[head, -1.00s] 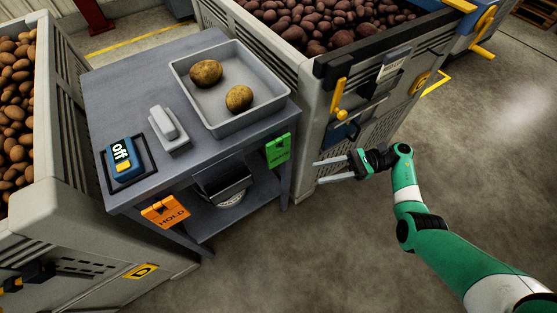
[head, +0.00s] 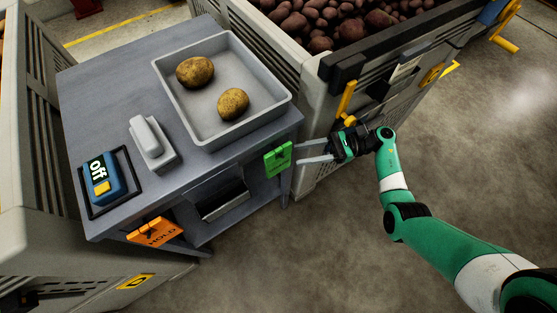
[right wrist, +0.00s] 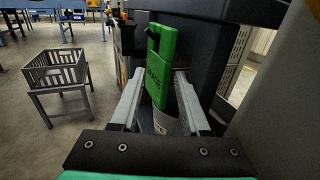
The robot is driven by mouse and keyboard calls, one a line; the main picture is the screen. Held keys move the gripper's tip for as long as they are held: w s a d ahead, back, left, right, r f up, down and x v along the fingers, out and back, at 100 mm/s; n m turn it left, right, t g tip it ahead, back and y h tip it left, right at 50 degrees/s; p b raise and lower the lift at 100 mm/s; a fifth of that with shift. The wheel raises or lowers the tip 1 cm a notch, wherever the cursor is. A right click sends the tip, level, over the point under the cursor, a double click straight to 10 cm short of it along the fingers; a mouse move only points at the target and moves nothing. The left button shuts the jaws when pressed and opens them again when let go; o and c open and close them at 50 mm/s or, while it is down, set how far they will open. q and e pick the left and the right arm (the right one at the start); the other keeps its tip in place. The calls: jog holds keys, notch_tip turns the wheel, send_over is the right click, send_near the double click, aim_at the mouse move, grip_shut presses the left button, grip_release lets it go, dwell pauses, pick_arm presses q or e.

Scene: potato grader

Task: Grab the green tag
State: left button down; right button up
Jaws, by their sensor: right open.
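The green tag (head: 278,160) hangs at the right front corner of the grey table in the head view. In the right wrist view the green tag (right wrist: 161,65) stands upright ahead, between the lines of the two fingers. My right gripper (head: 300,154) is open, with its fingertips just right of the tag. In the right wrist view the right gripper (right wrist: 158,82) has its fingers apart on either side of the tag's lower part. I cannot tell whether they touch it. My left gripper is not in view.
An orange HOLD tag (head: 154,231) hangs at the table's left front. The grey table (head: 95,75) bears a tray (head: 222,135) with two potatoes, a grey lever block (head: 150,143) and a blue off switch (head: 103,178). A large potato crate (head: 310,90) stands close behind the gripper.

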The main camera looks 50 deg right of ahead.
aim_at(287, 156)
jog(key=x, duration=0.5)
jog(key=shift+r+b, duration=0.2)
jog(key=shift+b, duration=0.1)
jog(key=shift+d, duration=0.1)
jog(key=shift+c, duration=0.4)
grip_shut()
